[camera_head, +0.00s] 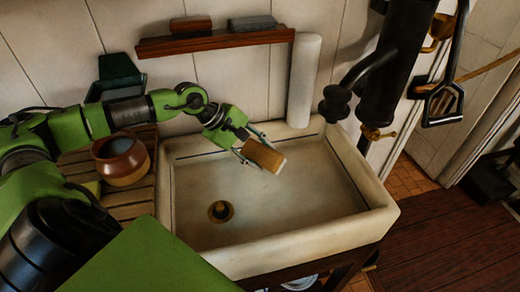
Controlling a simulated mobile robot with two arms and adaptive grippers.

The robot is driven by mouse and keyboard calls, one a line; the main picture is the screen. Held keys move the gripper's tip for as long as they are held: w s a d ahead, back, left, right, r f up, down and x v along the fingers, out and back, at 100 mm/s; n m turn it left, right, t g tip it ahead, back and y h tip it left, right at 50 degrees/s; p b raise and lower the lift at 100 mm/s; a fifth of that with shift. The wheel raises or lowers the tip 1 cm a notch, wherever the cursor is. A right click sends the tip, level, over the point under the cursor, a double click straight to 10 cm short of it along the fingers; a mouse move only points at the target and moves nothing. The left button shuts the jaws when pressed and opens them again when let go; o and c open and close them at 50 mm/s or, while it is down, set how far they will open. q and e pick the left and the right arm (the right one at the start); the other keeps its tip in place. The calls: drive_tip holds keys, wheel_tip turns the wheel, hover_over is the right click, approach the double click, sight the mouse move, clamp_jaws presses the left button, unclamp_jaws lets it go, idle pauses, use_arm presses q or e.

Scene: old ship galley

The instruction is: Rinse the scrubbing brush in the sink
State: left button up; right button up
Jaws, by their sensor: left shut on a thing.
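A brown block-shaped thing, which looks like the scrubbing brush (265,157), is held over the basin of the pale sink (290,248). My left gripper (250,150) is shut on it near the sink's back left part. The brush appears tilted, above the basin floor and apart from the walls. A brass drain (221,211) shows in the basin floor to the lower left of the brush. A black pump with a spout (362,72) stands at the sink's back right. No running water can be seen. My right gripper is not in view.
A brown pot (122,159) stands on a slatted wooden board (93,178) left of the sink. A wooden shelf (215,40) with two blocks is on the wall above. A white roll (304,80) stands behind the sink. The basin's right side is clear.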

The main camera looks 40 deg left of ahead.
use_arm(q)
wheel_tip(320, 180, down, 2)
drive_tip(key=shift+b, duration=0.3)
drive_tip(key=shift+f+b, duration=5.45)
drive_tip(key=shift+f, duration=0.15)
drive_tip(key=shift+r, duration=0.15)
